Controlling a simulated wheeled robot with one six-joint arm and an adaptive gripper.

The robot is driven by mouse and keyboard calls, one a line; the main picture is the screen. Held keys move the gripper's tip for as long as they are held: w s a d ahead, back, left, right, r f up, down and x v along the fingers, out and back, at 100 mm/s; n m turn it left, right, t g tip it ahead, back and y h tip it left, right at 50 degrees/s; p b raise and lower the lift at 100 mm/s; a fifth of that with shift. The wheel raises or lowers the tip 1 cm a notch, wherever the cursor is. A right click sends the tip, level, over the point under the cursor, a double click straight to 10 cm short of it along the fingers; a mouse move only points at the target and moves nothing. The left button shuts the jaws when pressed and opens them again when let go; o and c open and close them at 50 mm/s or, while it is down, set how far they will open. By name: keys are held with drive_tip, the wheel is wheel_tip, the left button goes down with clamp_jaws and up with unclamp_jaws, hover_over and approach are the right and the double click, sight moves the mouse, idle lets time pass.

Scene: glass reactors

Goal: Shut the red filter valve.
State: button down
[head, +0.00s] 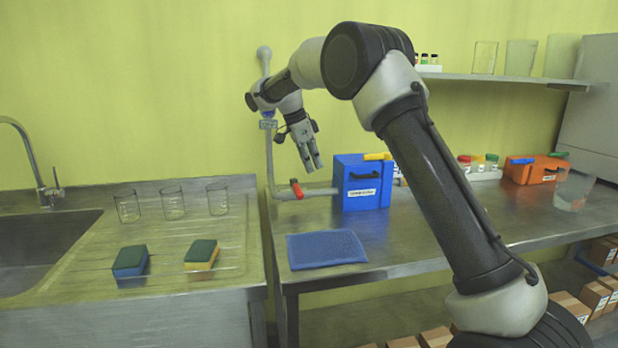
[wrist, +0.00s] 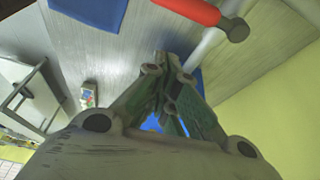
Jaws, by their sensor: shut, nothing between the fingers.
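The red valve handle (head: 297,188) sits on a grey horizontal pipe (head: 318,192) that runs between an upright pipe at the wall and a blue labelled box (head: 352,200). In the wrist view the red handle (wrist: 188,10) shows at the top edge, partly cut off, close to a grey cylindrical part (wrist: 235,28). My gripper (head: 317,168) is shut and empty, pointing down just above and to the right of the handle. Its closed fingertips (wrist: 172,58) also show in the wrist view, apart from the handle in the picture.
A blue mat (head: 326,249) lies at the front of the bench. Beakers (head: 172,203) and two sponges (head: 201,256) stand left. An orange box (head: 530,170) stands at the right, below a shelf (head: 500,78).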

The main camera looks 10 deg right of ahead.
drive_tip(key=v, duration=0.6)
drive_tip(key=shift+w+r, duration=0.1)
drive_tip(key=shift+r, duration=0.05)
wheel_tip(320, 180, down, 7)
drive_tip(key=s+n, duration=0.2)
drive_tip(key=n, duration=0.7)
drive_tip(key=s+d+r+n+t+y, duration=0.1)
drive_tip(key=s+d, duration=0.5)
drive_tip(key=s, duration=0.8)
drive_tip(key=s+d+r+n+t+y, duration=0.1)
drive_tip(key=s+d+n, duration=0.3)
drive_tip(key=s, duration=1)
drive_tip(key=s+d+r+n+t+y, duration=0.1)
drive_tip(key=s+d+n+t+y, duration=0.1)
drive_tip(key=s+d, duration=0.7)
drive_tip(key=s+n, duration=0.1)
drive_tip(key=s, duration=0.4)
drive_tip(key=shift+s+r, duration=0.35)
drive_tip(key=shift+r, duration=0.05)
